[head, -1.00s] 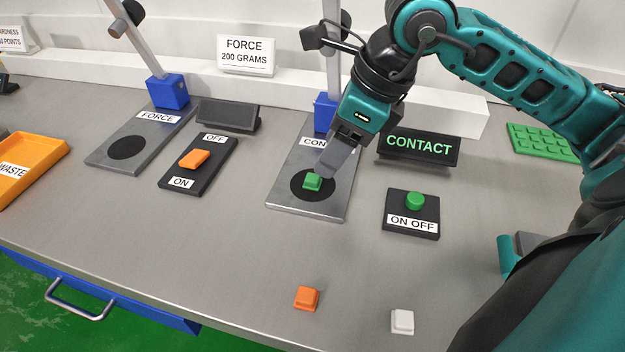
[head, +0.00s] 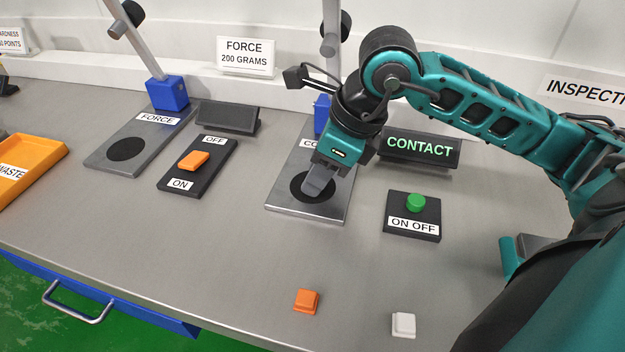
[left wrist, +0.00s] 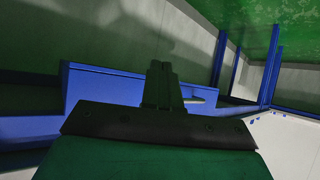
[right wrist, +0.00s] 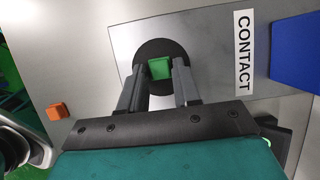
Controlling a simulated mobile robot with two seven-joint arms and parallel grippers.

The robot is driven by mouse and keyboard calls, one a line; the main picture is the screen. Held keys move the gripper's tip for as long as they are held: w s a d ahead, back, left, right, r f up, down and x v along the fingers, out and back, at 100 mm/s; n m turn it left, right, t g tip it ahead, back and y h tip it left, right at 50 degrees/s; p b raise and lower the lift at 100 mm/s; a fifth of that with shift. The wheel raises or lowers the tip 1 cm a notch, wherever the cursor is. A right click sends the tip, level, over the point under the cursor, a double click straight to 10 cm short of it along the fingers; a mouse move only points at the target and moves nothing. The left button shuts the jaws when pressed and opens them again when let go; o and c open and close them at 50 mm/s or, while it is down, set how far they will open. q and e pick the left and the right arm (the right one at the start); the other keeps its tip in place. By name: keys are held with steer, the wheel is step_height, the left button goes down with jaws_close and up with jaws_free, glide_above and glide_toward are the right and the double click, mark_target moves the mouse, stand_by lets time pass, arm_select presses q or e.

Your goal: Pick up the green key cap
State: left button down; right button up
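The green key cap (right wrist: 160,68) sits on the black disc (right wrist: 166,49) of the CONTACT plate, as the right wrist view shows. In the head view my right gripper (head: 314,194) hides it, pointing down over the disc. In the right wrist view the two fingers of this gripper (right wrist: 160,72) stand apart, one on each side of the cap. A narrow gap seems to show beside it; I cannot tell whether they touch it. My left gripper (left wrist: 160,72) has its fingers together, empty, away from the plates.
An orange cap (head: 307,299) and a white cap (head: 403,324) lie near the front edge. A black box with a green button (head: 415,203) stands right of the CONTACT plate (head: 290,203). The FORCE plate (head: 105,160), an orange switch (head: 194,160) and the orange waste tray (head: 45,157) are left.

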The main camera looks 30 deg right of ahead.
jaws_close()
